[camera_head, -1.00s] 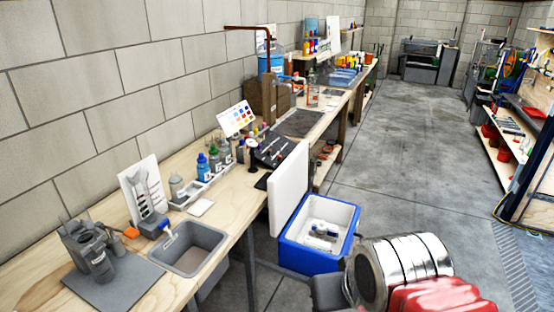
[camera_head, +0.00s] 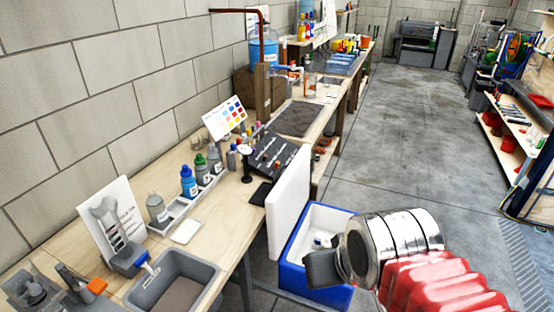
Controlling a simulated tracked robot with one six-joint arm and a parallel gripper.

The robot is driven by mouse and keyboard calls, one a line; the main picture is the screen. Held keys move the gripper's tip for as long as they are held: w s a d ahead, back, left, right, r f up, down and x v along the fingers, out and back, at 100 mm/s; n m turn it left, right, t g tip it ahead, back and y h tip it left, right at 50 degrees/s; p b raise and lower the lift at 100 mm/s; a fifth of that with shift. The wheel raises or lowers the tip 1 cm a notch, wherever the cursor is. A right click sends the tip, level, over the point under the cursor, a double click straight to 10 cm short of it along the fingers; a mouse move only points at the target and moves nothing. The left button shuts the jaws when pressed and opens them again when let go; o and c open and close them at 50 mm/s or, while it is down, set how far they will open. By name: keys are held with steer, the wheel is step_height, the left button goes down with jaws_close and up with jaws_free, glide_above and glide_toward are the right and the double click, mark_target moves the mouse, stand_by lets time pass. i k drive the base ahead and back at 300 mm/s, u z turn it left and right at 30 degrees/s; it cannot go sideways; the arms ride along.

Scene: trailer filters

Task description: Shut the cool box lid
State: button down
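The blue cool box (camera_head: 313,283) stands on the floor beside the workbench. Its white lid (camera_head: 289,203) is open and stands nearly upright on the box's left side, next to the bench edge. White inner walls and a small pale item show inside the box; the rest is hidden by my arm. The end of my arm, with my gripper (camera_head: 322,268) as a dark part at its left, appears in front of the box's right side, apart from the lid as seen here. I cannot make out its fingers or whether they are open.
The wooden workbench (camera_head: 225,213) runs along the block wall at left, with a grey sink (camera_head: 178,283), bottles (camera_head: 189,182) and a dark tool tray (camera_head: 278,158) on it. The concrete floor (camera_head: 410,130) beyond the box is clear. Shelves (camera_head: 508,130) stand at right.

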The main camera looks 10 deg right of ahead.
mark_target(285, 203)
steer(key=u, duration=0.05)
steer(key=i, duration=0.9)
